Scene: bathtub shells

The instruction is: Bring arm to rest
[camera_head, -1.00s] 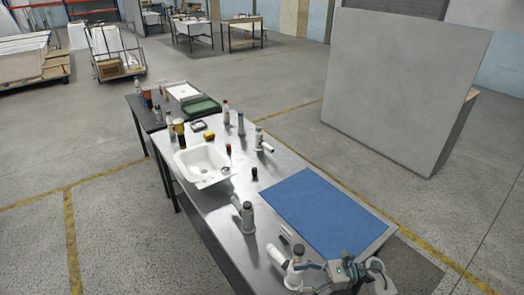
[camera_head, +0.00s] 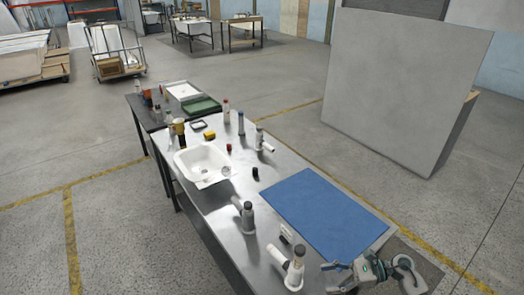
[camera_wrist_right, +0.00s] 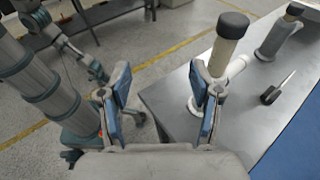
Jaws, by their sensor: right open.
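My right gripper (camera_head: 338,275) is at the front right of the metal bench (camera_head: 225,222), beside the blue mat's near corner. Its two blue-padded fingers are apart with nothing between them, as the right wrist view (camera_wrist_right: 163,100) also shows. A white cylinder with a dark cap and a side arm (camera_head: 294,270) stands on the bench just left of the gripper, apart from it in the head view. In the wrist view this cylinder (camera_wrist_right: 226,52) rises beyond the right finger, partly hidden by it. My left gripper cannot be made out.
The blue mat (camera_head: 322,215) is bare. A large grey panel (camera_head: 400,85) stands beyond.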

